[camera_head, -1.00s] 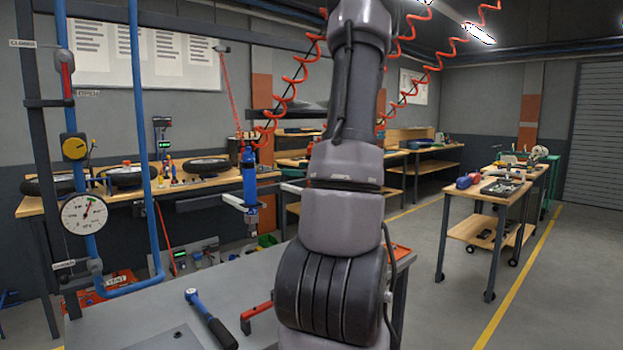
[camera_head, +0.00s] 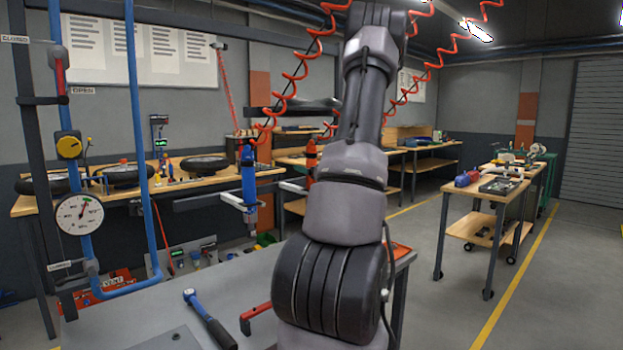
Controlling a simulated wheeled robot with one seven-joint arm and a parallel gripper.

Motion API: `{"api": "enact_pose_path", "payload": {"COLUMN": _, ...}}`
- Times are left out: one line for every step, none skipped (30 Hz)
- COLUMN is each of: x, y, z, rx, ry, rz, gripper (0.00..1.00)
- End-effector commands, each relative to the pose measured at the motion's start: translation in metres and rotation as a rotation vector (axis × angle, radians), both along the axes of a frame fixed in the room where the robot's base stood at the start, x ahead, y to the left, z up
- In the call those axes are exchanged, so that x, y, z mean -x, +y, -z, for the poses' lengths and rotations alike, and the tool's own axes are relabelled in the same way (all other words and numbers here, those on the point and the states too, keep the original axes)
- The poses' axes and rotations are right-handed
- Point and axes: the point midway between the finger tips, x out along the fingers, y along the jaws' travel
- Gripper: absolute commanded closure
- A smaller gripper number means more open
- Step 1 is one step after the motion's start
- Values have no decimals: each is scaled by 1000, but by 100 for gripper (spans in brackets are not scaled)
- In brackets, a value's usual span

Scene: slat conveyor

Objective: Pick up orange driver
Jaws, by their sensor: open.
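The orange driver (camera_head: 311,155) hangs upright at the middle of the view, just left of my arm. My gripper is out of view.
A grey table (camera_head: 130,325) in front bears a blue-and-black wrench (camera_head: 208,318) and a red bracket (camera_head: 255,311). Blue pipes with a gauge (camera_head: 80,214) stand at left. Red coiled hoses (camera_head: 290,85) hang above. A cart (camera_head: 462,194) stands at right.

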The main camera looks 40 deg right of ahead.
Motion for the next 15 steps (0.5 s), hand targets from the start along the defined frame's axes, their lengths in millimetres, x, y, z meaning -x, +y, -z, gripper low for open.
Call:
{"api": "enact_pose_path", "payload": {"x": -6, "y": -1, "z": 0, "rx": 0, "ry": -1, "rz": -1, "gripper": 20}}
{"api": "enact_pose_path", "payload": {"x": -8, "y": -1, "z": 0, "rx": -1, "ry": -1, "rz": 0, "gripper": 20}}
{"api": "enact_pose_path", "payload": {"x": -11, "y": -1, "z": 0, "rx": -1, "ry": 0, "rz": 0, "gripper": 20}}
{"api": "enact_pose_path", "payload": {"x": -12, "y": -1, "z": 0, "rx": -1, "ry": 0, "rz": 0, "gripper": 20}}
{"api": "enact_pose_path", "payload": {"x": -12, "y": -2, "z": 0, "rx": -1, "ry": 0, "rz": 0, "gripper": 20}}
{"api": "enact_pose_path", "payload": {"x": -13, "y": -2, "z": 0, "rx": -1, "ry": 0, "rz": 0, "gripper": 20}}
{"api": "enact_pose_path", "payload": {"x": -12, "y": -2, "z": 0, "rx": 0, "ry": 0, "rz": 0, "gripper": 20}}
{"api": "enact_pose_path", "payload": {"x": -12, "y": -2, "z": 0, "rx": 0, "ry": 0, "rz": 0, "gripper": 20}}
{"api": "enact_pose_path", "payload": {"x": -12, "y": -2, "z": 0, "rx": 0, "ry": 0, "rz": 0, "gripper": 20}}
{"api": "enact_pose_path", "payload": {"x": -12, "y": -2, "z": 0, "rx": 0, "ry": 0, "rz": 0, "gripper": 20}}
{"api": "enact_pose_path", "payload": {"x": -12, "y": -2, "z": 0, "rx": 0, "ry": 0, "rz": 0, "gripper": 24}}
{"api": "enact_pose_path", "payload": {"x": -12, "y": -2, "z": 0, "rx": 0, "ry": 0, "rz": 0, "gripper": 39}}
{"api": "enact_pose_path", "payload": {"x": -12, "y": -2, "z": 0, "rx": 0, "ry": 0, "rz": 0, "gripper": 50}}
{"api": "enact_pose_path", "payload": {"x": -12, "y": -2, "z": 0, "rx": 0, "ry": 0, "rz": 0, "gripper": 62}}
{"api": "enact_pose_path", "payload": {"x": -12, "y": -2, "z": 0, "rx": 0, "ry": 0, "rz": 0, "gripper": 77}}
